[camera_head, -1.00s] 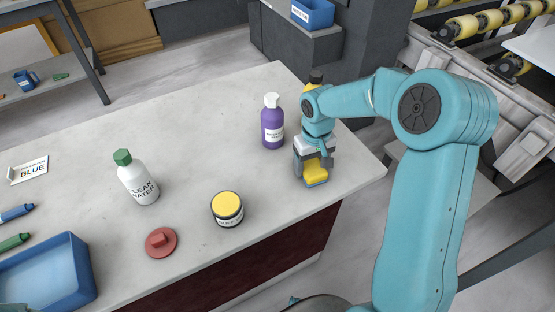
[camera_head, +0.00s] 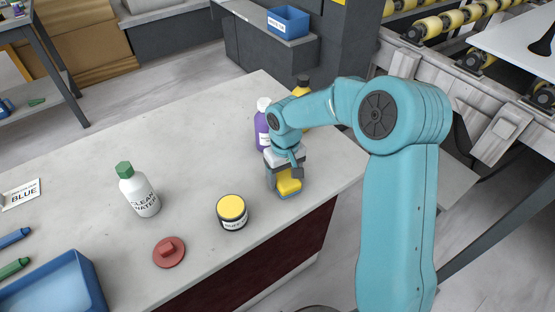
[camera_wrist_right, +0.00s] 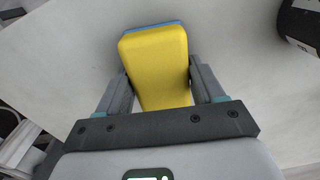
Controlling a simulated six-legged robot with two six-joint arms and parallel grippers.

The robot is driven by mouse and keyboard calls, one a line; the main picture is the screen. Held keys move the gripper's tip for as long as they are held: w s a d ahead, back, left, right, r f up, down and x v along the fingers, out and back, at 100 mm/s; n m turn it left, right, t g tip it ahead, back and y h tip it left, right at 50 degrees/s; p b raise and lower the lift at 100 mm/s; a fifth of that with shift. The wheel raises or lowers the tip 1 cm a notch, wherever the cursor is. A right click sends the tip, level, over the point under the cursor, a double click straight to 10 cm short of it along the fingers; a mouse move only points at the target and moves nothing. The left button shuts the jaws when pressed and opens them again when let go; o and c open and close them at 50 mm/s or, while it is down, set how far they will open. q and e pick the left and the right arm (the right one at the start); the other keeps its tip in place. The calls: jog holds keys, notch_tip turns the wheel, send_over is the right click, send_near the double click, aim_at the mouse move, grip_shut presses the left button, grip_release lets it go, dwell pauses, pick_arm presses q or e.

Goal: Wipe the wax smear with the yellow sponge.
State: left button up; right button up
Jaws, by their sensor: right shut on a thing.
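The yellow sponge (camera_head: 289,184) has a blue layer on one side and is near the right end of the stone slab (camera_head: 200,135). My right gripper (camera_head: 283,176) is shut on it; the right wrist view shows the sponge (camera_wrist_right: 155,62) between both fingers (camera_wrist_right: 160,88). The sponge is low over the slab; I cannot tell whether it touches it. I cannot make out a wax smear in any view. My left gripper is not in view.
A purple bottle (camera_head: 262,128) stands just behind my right gripper, partly hidden. A yellow-lidded jar (camera_head: 232,212), a red knob-like disc (camera_head: 169,252) and a clean water bottle (camera_head: 139,190) stand to the left. A blue tray (camera_head: 60,290) is at the front left.

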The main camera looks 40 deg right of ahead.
jog(key=shift+a, duration=0.6)
jog(key=shift+r+p, duration=0.1)
jog(key=shift+p, duration=0.25)
jog(key=shift+w+r, duration=0.1)
jog(key=shift+r, duration=0.75)
jog(key=shift+d+r+p, duration=0.1)
jog(key=shift+r+p, duration=0.45)
notch_tip(320, 180, up, 2)
jog(key=shift+p, duration=0.85)
jog(key=shift+r+p, duration=0.5)
jog(key=shift+r, duration=0.3)
jog(key=shift+r+p, duration=0.65)
jog(key=shift+r, duration=0.1)
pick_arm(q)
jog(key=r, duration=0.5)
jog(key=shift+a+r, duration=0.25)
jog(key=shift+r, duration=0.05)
pick_arm(e)
jog(key=shift+d, duration=0.1)
